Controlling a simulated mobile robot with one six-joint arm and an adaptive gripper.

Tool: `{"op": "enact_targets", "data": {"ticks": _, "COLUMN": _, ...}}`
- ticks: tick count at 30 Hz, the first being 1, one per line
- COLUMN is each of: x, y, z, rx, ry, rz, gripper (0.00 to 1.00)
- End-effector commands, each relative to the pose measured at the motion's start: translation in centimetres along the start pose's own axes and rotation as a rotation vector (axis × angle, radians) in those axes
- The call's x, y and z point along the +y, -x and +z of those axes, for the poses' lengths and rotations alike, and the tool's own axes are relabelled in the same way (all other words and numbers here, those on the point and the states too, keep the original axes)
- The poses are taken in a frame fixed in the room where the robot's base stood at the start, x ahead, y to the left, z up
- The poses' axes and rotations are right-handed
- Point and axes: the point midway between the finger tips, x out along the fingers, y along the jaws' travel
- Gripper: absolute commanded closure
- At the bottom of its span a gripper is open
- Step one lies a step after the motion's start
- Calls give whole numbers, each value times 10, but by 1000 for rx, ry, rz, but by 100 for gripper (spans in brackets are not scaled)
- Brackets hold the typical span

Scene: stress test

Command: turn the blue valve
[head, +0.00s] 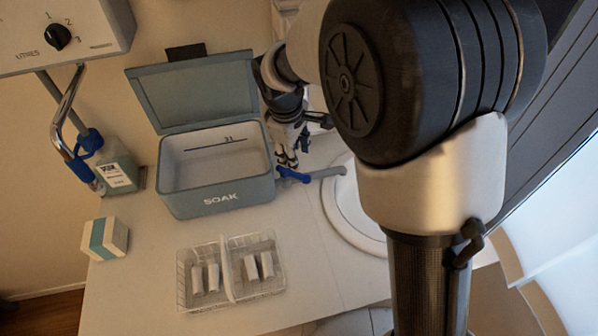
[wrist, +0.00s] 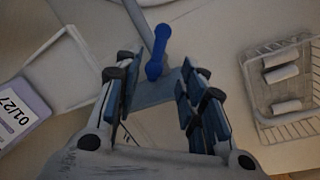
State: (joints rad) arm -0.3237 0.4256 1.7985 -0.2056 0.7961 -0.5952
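A blue lever handle (head: 292,174) sits at the end of a grey pipe (head: 328,172), just right of the soak box's front corner. In the wrist view the blue handle (wrist: 157,52) shows ahead of the fingers, roughly between them. My gripper (head: 288,160) hangs above and close to the handle in the head view; I cannot tell if it touches. In the wrist view my gripper (wrist: 157,95) has its fingers spread with a gap between them and nothing held. Another blue fitting (head: 80,160) is on the metal pipe at the far left.
The open grey-blue SOAK box (head: 218,200) stands left of my gripper, lid raised. A wire basket (head: 180,290) with several white cylinders is in front. A bottle (head: 118,175), a small white-and-blue box (head: 105,238) and a dial panel (head: 100,25) are left. Bare counter (head: 140,285) lies front left.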

Motion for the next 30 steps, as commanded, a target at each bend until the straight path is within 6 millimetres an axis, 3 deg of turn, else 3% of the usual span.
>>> {"op": "enact_targets", "data": {"ticks": 3, "x": -1, "y": -31, "z": 1, "rx": -3, "ry": -1, "rz": -3, "gripper": 63}}
{"op": "enact_targets", "data": {"ticks": 12, "x": -1, "y": -86, "z": 1, "rx": -2, "ry": -2, "rz": -2, "gripper": 63}}
{"op": "enact_targets", "data": {"ticks": 18, "x": 0, "y": -102, "z": 1, "rx": -1, "ry": -2, "rz": -1, "gripper": 63}}
{"op": "enact_targets", "data": {"ticks": 27, "x": 0, "y": -103, "z": 1, "rx": 0, "ry": -2, "rz": 0, "gripper": 63}}
{"op": "enact_targets", "data": {"ticks": 30, "x": 0, "y": -103, "z": 1, "rx": 0, "ry": -2, "rz": 0, "gripper": 68}}
